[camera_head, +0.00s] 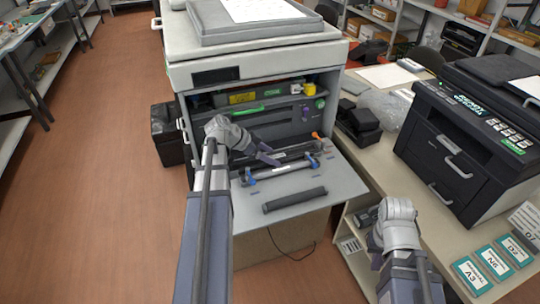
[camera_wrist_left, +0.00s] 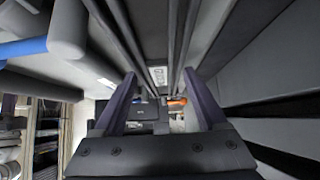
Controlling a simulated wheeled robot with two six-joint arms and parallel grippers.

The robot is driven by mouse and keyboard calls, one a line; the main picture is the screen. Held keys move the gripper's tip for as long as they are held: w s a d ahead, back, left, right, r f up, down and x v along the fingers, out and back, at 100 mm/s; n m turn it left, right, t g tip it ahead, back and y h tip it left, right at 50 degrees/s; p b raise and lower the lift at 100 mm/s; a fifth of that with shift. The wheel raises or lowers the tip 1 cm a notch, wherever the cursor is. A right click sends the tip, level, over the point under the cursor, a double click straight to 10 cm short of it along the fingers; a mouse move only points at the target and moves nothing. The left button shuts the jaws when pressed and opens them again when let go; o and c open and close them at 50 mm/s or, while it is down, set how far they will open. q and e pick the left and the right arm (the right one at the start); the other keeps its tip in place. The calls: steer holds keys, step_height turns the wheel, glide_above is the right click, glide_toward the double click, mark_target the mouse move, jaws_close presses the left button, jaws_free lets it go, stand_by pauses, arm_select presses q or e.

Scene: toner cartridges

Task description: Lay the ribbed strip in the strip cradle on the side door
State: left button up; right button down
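The side door (camera_head: 345,189) of the copier is folded down as a light grey shelf. A dark, ribbed-looking strip (camera_head: 295,200) lies along its outer part. Further in, a dark long fixture has blue end pieces (camera_head: 250,177) and a bar along it; I cannot tell if this is the strip cradle. My left gripper (camera_head: 268,158) is low over the door's inner side, by the copier's opening. The left wrist view shows its fingers (camera_wrist_left: 162,88) apart, with long dark rails beyond them. My right gripper (camera_head: 376,262) is over the right table's front edge, its fingers mostly hidden.
The copier (camera_head: 215,103) has an open bay with green and yellow parts. An orange piece (camera_head: 315,135) stands near the door's inner corner. A black printer (camera_head: 470,130) and cards (camera_head: 494,262) are on the right table. The floor at left is clear.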

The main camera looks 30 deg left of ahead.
arm_select(q)
steer(key=o, duration=0.3)
steer(key=shift+r, duration=0.3)
steer(key=p+v, duration=0.8)
steer(key=v, duration=0.3)
steer(key=shift+w+d+r, duration=0.1)
steer(key=shift+d+r, duration=0.05)
steer(key=shift+s+a+r+p, duration=0.3)
steer(key=shift+s+p, duration=0.1)
steer(key=shift+p, duration=0.15)
steer(key=shift+s, duration=0.1)
